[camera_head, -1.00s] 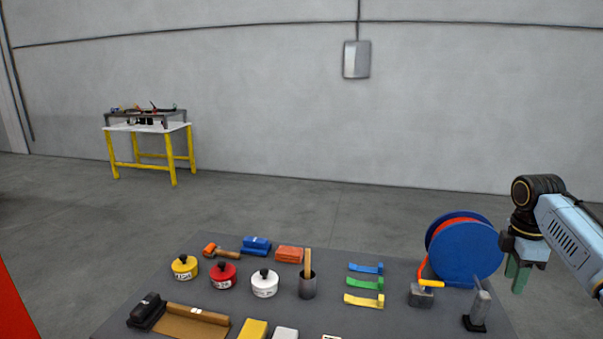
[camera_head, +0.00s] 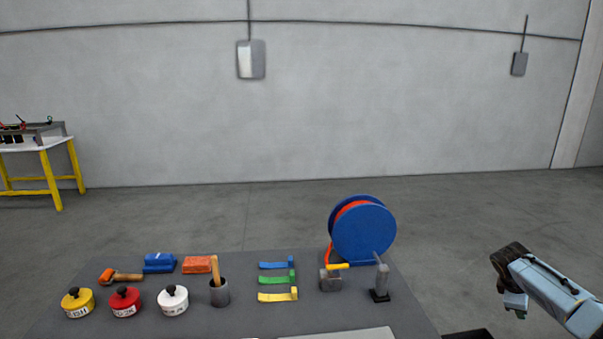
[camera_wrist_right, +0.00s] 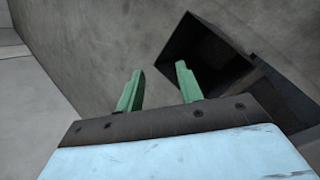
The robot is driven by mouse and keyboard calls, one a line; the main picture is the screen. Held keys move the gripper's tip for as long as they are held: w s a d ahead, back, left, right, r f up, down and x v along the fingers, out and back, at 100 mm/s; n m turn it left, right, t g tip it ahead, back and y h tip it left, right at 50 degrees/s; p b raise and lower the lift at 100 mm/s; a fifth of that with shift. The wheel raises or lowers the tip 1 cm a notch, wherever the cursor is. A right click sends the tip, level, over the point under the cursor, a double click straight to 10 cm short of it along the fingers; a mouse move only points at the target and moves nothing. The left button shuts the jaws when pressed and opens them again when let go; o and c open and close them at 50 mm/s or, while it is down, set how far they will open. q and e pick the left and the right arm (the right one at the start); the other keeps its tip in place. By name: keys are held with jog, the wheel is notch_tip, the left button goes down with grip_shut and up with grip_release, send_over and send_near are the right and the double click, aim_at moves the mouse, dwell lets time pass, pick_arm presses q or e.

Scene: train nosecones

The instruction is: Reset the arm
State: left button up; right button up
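My right arm comes in from the right in the head view, and its gripper (camera_head: 515,303) hangs low, to the right of the grey table (camera_head: 410,300) and apart from it. In the right wrist view the two green fingers of my right gripper (camera_wrist_right: 157,88) stand apart with nothing between them. Below them in that view is grey concrete floor and a dark open box-like shape (camera_wrist_right: 205,55), which I cannot identify. My left gripper is not in view.
The table holds yellow, red and white pots (camera_head: 173,300), a grey cup (camera_head: 219,293), coloured strips (camera_head: 277,280), a blue reel (camera_head: 363,230) and hand tools (camera_head: 380,280). A yellow-legged bench (camera_head: 45,165) stands far left. The floor right of the table is largely clear.

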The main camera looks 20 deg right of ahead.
jog(key=s+d+f+t+h, duration=0.1)
jog(key=s+d+f, duration=0.2)
jog(key=s+f, duration=0.5)
jog(key=s+d+f+t, duration=0.1)
jog(key=s+d+f, duration=0.15)
jog(key=s, duration=0.85)
jog(key=s+d+f+t+h, duration=0.1)
jog(key=s+d+f, duration=0.1)
jog(key=s+f, duration=0.6)
jog(key=s+a+f+m+g+y, duration=0.15)
jog(key=s+a+f, duration=0.25)
jog(key=a+f, duration=0.6)
jog(key=s+a+f+m+y, duration=0.1)
jog(key=s+a+f+y, duration=0.35)
jog(key=a, duration=0.95)
jog(key=a+f+y, duration=0.1)
jog(key=a+f, duration=0.2)
jog(key=a, duration=0.8)
jog(key=s+a+f+m+y, duration=0.1)
jog(key=a+f, duration=0.2)
jog(key=a, duration=0.8)
jog(key=a+f+y, duration=0.1)
jog(key=a+f, duration=0.2)
jog(key=a, duration=0.9)
jog(key=f+b, duration=0.1)
jog(key=d+f+b, duration=0.1)
jog(key=f+b, duration=0.3)
jog(key=shift+d+f, duration=0.25)
jog(key=shift+d, duration=0.15)
